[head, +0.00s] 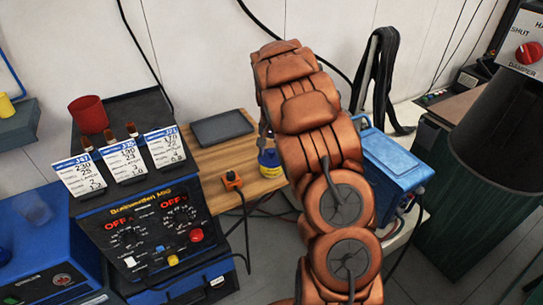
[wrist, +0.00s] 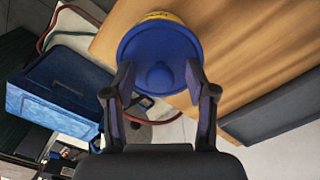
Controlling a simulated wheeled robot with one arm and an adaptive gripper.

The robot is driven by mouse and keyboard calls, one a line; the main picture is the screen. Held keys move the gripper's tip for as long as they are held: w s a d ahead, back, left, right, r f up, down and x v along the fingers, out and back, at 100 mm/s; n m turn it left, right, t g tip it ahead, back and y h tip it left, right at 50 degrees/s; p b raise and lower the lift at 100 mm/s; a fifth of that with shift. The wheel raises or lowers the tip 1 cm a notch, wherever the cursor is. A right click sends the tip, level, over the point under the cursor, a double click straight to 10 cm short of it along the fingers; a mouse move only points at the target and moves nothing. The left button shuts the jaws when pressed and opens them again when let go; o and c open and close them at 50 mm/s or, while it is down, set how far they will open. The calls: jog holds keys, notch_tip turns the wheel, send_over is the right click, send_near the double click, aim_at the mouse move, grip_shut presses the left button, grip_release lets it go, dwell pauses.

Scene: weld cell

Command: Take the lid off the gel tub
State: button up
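The gel tub (head: 272,171) has a yellow band and a blue lid (head: 268,157). It stands on the wooden bench in the head view, partly hidden by my arm. My gripper (wrist: 159,76) is open, with one finger on each side of the knob, over the lid's left and right edges. I cannot tell whether the fingers touch the lid. The head view mostly hides my gripper behind the arm.
A dark flat tray (head: 222,128) lies on the wooden bench (head: 205,165). An orange device (head: 232,180) with a cable sits at the bench's front edge. A blue box (head: 395,160) is right of my arm. A control unit with cards (head: 150,225) stands left.

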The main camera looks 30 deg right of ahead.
jog(key=c, duration=0.9)
jog(key=shift+c, duration=0.2)
